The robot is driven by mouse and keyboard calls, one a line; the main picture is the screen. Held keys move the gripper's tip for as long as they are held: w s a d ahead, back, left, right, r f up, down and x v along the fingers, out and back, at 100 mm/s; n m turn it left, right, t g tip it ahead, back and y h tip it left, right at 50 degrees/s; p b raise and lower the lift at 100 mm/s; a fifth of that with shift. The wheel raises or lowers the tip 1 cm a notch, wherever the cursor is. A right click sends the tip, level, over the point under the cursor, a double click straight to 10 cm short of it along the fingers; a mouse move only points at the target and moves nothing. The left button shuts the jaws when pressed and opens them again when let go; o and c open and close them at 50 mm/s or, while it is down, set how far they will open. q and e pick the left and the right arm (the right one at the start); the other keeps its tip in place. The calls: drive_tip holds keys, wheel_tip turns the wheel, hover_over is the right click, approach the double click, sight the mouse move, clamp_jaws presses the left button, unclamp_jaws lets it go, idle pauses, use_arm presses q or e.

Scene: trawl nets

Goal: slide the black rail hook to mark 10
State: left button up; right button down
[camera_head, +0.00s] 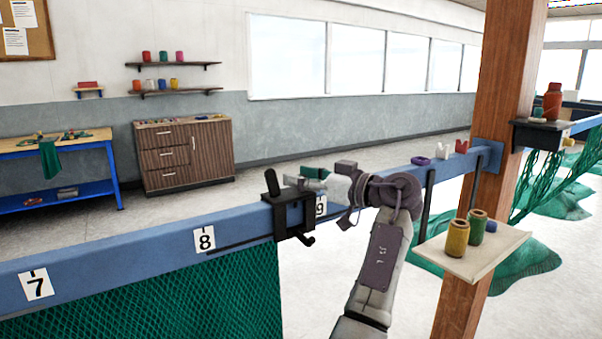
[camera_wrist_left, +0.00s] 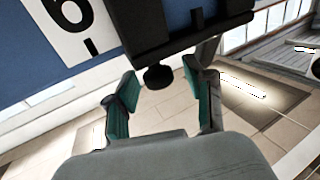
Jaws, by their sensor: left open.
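The black rail hook (camera_head: 293,217) sits astride the blue rail (camera_head: 130,235), between the 8 plate (camera_head: 204,241) and the partly hidden 9 plate (camera_head: 320,206). Its upright knob stands at its left end. My left gripper (camera_head: 302,179) is just above and right of the hook, its fingers pointing left. In the left wrist view my left gripper (camera_wrist_left: 160,96) is open and empty, with teal pads. The black rail hook (camera_wrist_left: 185,32) is ahead of the fingertips, and a round black knob shows near the gap. No 10 plate is visible. My right gripper is out of view.
Green netting (camera_head: 200,300) hangs below the rail. Farther right on the rail are a purple ring (camera_head: 420,160) and red and white pieces. A wooden post (camera_head: 500,130) stands there, with a small shelf (camera_head: 470,254) holding spools. A workbench and cabinet stand behind.

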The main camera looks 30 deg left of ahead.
use_arm(q)
drive_tip(key=shift+a, duration=0.2)
clamp_jaws()
idle(0.4)
